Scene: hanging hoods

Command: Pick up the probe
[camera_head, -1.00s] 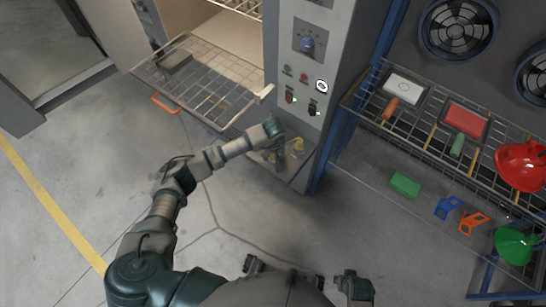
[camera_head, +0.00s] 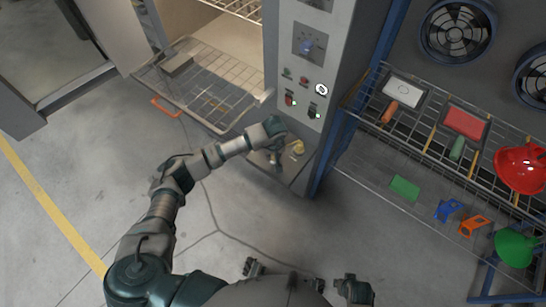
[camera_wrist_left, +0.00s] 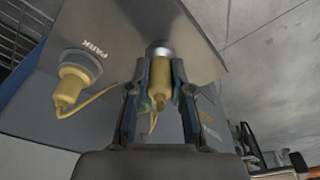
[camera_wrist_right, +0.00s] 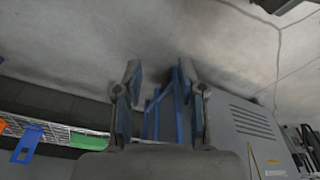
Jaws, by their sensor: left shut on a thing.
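The probe (camera_wrist_left: 161,78), a brass-coloured cylinder with a thin yellow cable below it, is between the fingers of my left gripper (camera_wrist_left: 160,68) in the left wrist view. The gripper is shut on it. The probe's upper end meets a silver collar on the grey metal panel. In the head view my left gripper (camera_head: 275,158) is at the low shelf at the foot of the control cabinet, and the probe is hidden there. My right gripper (camera_wrist_right: 158,85) is open and empty, low and away from the cabinet.
A second brass fitting (camera_wrist_left: 68,88) with a yellow cable sits in a socket marked PARK. The control cabinet (camera_head: 303,75) stands behind. A wire oven rack (camera_head: 205,90) sticks out at left. The floor between is clear.

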